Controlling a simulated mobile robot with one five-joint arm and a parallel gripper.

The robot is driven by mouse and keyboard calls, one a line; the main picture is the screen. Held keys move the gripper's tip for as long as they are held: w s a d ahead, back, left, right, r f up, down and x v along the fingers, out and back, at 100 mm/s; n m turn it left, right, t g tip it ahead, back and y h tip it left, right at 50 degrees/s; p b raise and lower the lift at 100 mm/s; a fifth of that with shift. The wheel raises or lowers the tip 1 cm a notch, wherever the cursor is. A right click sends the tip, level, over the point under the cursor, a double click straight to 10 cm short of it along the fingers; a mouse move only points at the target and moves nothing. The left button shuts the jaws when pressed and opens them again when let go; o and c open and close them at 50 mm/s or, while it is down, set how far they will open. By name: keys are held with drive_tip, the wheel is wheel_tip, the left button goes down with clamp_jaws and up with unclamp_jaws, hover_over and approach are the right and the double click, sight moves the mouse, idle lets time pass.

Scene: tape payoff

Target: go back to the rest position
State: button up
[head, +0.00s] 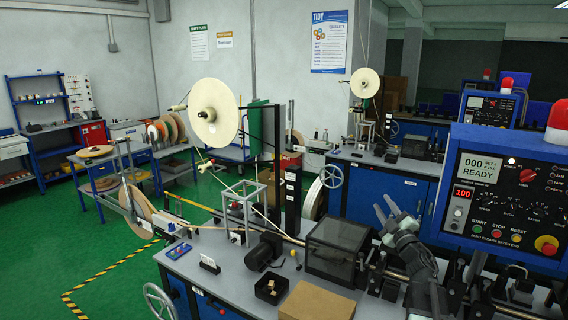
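My arm comes up from the lower right edge. The large cream tape reel (213,113) stands upright on the payoff stand at the left, well away from my gripper. The tape path runs down through a small guide frame (243,205) on the bench.
The control panel (508,190), reading "000 READY", stands close to the right of my gripper. The dark box (338,246), a cardboard box (317,303) and a small black bin (271,288) sit on the bench. Green floor (60,250) at the left is open.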

drive_tip(key=w+a+f+m+g+h+b, duration=0.1)
drive_tip(key=a+f+m+g+h, duration=0.1)
drive_tip(key=a+f+m, duration=0.3)
drive_tip(key=w+a+f+m+g+h, duration=0.1)
drive_tip(key=w+a+f+m+h, duration=0.15)
drive_tip(key=a, duration=0.35)
drive_tip(key=s+a+f+m+g+b, duration=0.1)
drive_tip(key=s+a+f+m+g, duration=0.15)
drive_tip(key=f, duration=0.35)
drive_tip(key=s+a+f+m+g, duration=0.1)
drive_tip(key=s+a+f+g, duration=0.1)
drive_tip(key=a+f+g, duration=0.35)
drive_tip(key=s+a+f+g+y, duration=0.1)
drive_tip(key=s+f+g, duration=0.2)
drive_tip(key=s, duration=0.4)
drive_tip(key=s+a+f+g, duration=0.2)
drive_tip(key=s+f+g, duration=0.1)
drive_tip(key=s+f, duration=0.3)
drive_tip(key=s+a+f+m+g+y, duration=0.1)
drive_tip(key=s+f+g, duration=0.3)
drive_tip(key=s, duration=0.5)
drive_tip(key=shift+s+a+f+y, duration=0.35)
drive_tip(key=shift+a+f, duration=0.1)
drive_tip(key=shift+a, duration=0.25)
